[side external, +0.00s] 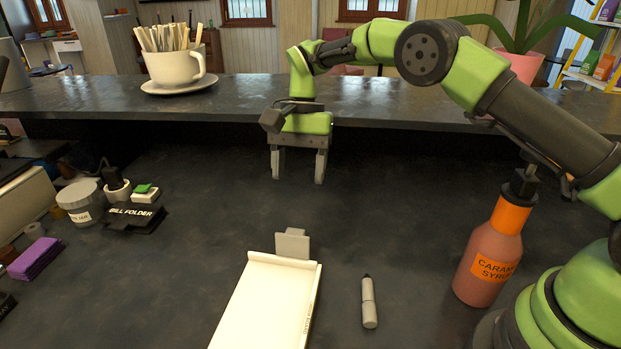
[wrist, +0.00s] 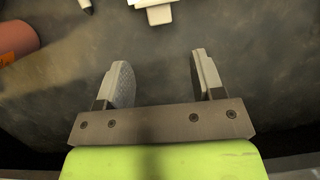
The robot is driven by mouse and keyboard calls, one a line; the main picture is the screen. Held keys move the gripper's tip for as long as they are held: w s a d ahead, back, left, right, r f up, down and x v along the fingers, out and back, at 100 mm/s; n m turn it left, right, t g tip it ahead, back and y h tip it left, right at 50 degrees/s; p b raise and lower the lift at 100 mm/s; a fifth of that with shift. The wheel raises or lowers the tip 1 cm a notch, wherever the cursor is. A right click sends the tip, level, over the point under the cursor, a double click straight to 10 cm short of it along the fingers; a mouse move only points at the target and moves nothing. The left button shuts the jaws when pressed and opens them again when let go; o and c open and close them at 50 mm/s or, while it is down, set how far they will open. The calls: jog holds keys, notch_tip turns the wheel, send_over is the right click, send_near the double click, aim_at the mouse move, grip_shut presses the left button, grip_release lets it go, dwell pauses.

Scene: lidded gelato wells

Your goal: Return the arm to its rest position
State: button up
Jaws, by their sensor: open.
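My gripper (side external: 298,165) hangs above the dark counter, below the front edge of the raised shelf, with its fingers pointing down. The two fingers are apart and nothing is between them. In the wrist view my gripper (wrist: 162,82) is also open and empty, with bare counter between and beyond the fingers. My green and black arm reaches in from the right side.
A caramel syrup bottle (side external: 490,250) stands at right. A clipboard-like pad (side external: 265,305) and a marker (side external: 369,302) lie at the front. A bill folder (side external: 134,216) and jars are at left. A cup (side external: 175,66) of sticks and a potted plant (side external: 517,66) stand behind.

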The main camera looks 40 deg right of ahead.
jog(key=s+d+r+n+t, duration=0.1)
jog(key=s+r+n+t, duration=0.1)
jog(key=s+r, duration=0.45)
jog(key=s+d+r+n+t, duration=0.1)
jog(key=s+d+r+t, duration=0.2)
jog(key=r, duration=0.7)
jog(key=s+n+t, duration=0.3)
jog(key=s+t, duration=0.1)
jog(key=s, duration=1.2)
jog(key=shift+s+d+f+h, duration=0.25)
jog(key=shift+s+d+h, duration=0.05)
jog(key=shift+s+d, duration=0.1)
